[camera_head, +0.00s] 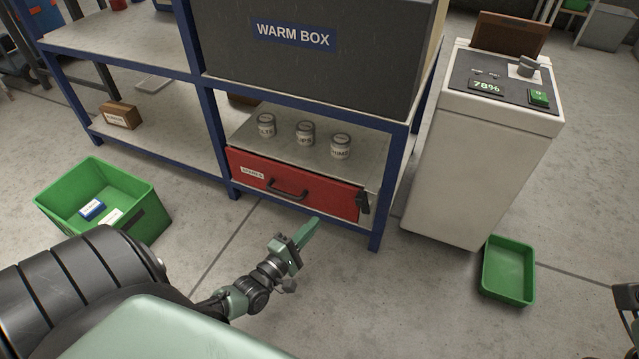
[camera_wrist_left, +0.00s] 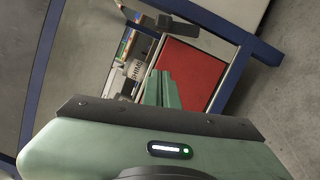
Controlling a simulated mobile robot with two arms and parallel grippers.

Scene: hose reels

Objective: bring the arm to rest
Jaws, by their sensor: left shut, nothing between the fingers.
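My left arm comes in from the lower left in the head view. Its green-fingered left gripper (camera_head: 313,226) is shut and empty, above the floor in front of the red drawer (camera_head: 285,185). The fingertips are apart from the drawer's black handle (camera_head: 287,190) in the picture. In the left wrist view the closed fingers (camera_wrist_left: 163,88) point up the picture, with the red drawer front (camera_wrist_left: 192,72) beyond them on the right.
The blue-framed shelf (camera_head: 226,152) holds the warm box (camera_head: 300,65) and several cans (camera_head: 305,133). A green crate (camera_head: 150,215) with small boxes stands left. A white cabinet (camera_head: 485,150) and green tray (camera_head: 510,272) stand right.

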